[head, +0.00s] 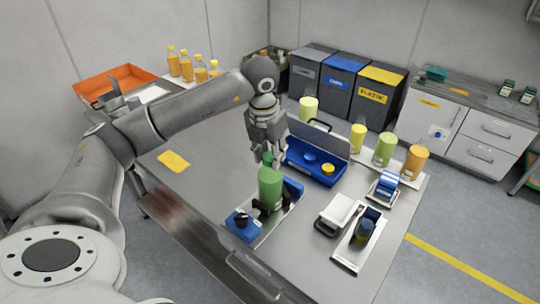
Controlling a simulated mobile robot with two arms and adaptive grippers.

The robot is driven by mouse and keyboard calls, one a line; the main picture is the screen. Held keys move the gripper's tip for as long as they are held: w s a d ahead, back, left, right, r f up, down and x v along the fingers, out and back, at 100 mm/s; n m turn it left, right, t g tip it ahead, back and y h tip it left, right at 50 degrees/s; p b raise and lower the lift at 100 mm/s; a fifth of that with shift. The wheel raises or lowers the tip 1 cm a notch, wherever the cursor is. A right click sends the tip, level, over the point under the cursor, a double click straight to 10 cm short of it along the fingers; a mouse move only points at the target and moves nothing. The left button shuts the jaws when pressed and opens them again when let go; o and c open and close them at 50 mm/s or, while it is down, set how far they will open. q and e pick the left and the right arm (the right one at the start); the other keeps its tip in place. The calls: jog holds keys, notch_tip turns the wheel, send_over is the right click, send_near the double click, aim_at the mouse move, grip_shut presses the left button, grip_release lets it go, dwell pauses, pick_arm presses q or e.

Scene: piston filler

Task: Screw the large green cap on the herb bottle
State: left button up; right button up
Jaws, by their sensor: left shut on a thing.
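A green bottle (270,187), which I take as the herb bottle, stands upright in a blue and metal fixture (258,232) on the table. My left gripper (267,156) points down directly over the bottle. It is shut on a small green piece, which looks like the large green cap (267,160), at the bottle's top. The fingers partly hide the cap. I cannot tell whether it touches the bottle neck. My right gripper is not in view.
An open blue case (309,172) lies behind the bottle. Several yellow, green and orange containers (385,149) stand along the table's far right. A white-topped device (340,213) and a tray with a dark blue jar (365,232) are at right. The table's left part is mostly clear.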

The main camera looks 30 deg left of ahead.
pick_arm(q)
jog(key=m+b, duration=0.1)
jog(key=m, duration=0.2)
jog(key=shift+a+m+h, duration=0.1)
jog(key=shift+m+h, duration=0.2)
jog(key=shift+m, duration=0.1)
jog(key=m, duration=0.3)
jog(key=shift+m+b, duration=0.3)
jog(key=shift+b, duration=0.1)
jog(key=o, duration=0.7)
